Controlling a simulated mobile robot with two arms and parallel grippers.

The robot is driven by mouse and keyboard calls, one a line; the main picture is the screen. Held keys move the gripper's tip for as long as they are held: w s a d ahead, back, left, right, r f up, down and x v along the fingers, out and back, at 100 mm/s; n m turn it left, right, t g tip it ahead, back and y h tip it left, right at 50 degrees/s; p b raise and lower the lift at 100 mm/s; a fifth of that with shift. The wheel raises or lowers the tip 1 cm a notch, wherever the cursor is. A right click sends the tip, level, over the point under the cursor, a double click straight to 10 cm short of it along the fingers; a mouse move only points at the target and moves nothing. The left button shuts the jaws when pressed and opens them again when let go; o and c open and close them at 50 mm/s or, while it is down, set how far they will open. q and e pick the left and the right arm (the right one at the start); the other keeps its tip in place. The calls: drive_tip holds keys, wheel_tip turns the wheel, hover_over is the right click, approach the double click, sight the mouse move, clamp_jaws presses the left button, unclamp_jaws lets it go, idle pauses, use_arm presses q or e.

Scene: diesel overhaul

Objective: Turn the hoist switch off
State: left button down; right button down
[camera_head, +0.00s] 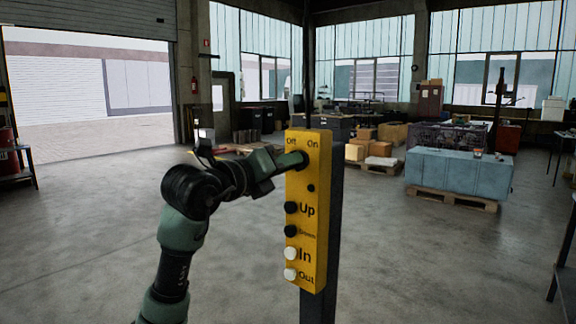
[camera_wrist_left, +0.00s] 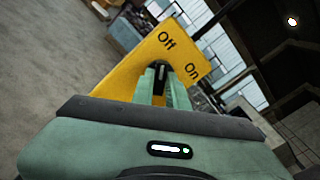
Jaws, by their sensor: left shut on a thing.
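The yellow hoist control box (camera_head: 318,200) stands upright on a dark post in the middle of the head view. It has "Off" and "On" labels at the top and Up, Down, In and Out buttons below. My left gripper (camera_head: 297,160) reaches in from the left to the top of the box, just below the labels. In the left wrist view the fingers (camera_wrist_left: 160,76) are shut around the dark hoist switch (camera_wrist_left: 163,70) on the yellow face (camera_wrist_left: 129,72). The fingers hide most of the switch, so I cannot tell its setting. My right gripper is not in view.
A dark post (camera_head: 334,250) runs up behind the box. Beyond it are a blue-grey crate (camera_head: 455,180) on a pallet and several cardboard boxes (camera_head: 392,133). The concrete floor (camera_head: 90,220) is clear to the left. A dark-legged table stands at the right edge.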

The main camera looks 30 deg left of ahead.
use_arm(q)
drive_tip(key=shift+n, duration=0.7)
drive_tip(key=c, duration=1.4)
unclamp_jaws()
drive_tip(key=s+b, duration=0.2)
drive_tip(key=s, duration=0.5)
drive_tip(key=shift+s+a, duration=0.35)
drive_tip(key=shift+s, duration=0.05)
